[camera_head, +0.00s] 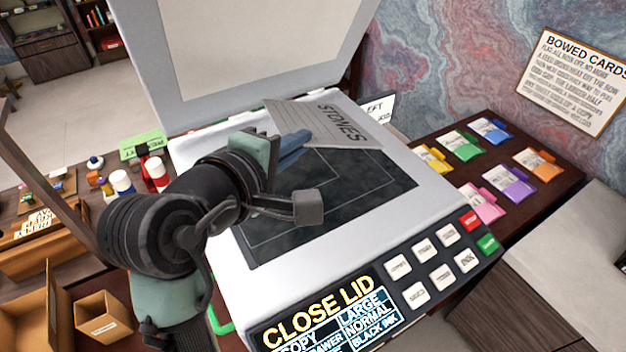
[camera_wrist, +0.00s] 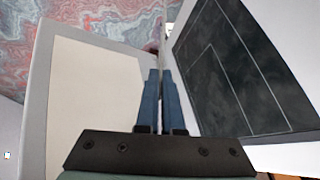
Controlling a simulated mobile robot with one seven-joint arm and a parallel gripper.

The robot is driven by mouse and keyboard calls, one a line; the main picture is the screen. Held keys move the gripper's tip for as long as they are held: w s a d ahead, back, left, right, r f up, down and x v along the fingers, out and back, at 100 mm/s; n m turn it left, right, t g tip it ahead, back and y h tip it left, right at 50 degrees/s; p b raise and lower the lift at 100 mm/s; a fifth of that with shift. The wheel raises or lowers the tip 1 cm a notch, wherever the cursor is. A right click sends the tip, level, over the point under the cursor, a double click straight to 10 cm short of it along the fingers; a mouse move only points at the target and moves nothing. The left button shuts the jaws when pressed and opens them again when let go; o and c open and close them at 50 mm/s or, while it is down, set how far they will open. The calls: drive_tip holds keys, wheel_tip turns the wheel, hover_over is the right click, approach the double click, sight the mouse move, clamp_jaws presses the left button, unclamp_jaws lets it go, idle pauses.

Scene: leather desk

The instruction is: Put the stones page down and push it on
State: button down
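In the wrist view the gripper (camera_wrist: 160,74) shows shut fingers, with the glass (camera_wrist: 235,75) to the right.
The copier lid (camera_head: 255,50) stands open behind the glass. The copier's display (camera_head: 335,325) reads "CLOSE LID". Buttons (camera_head: 435,262) line the front right. Coloured cards (camera_head: 485,165) lie on a dark shelf at right. Bottles (camera_head: 122,182) and an open box (camera_head: 104,315) stand at left.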

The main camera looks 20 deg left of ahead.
wheel_tip(320, 180, down, 8)
drive_tip(key=b, duration=0.6)
drive_tip(key=shift+w, duration=0.1)
drive_tip(key=c, duration=1.2)
unclamp_jaws()
drive_tip(key=shift+p+v, duration=1.9)
drive_tip(key=shift+v, duration=2.15)
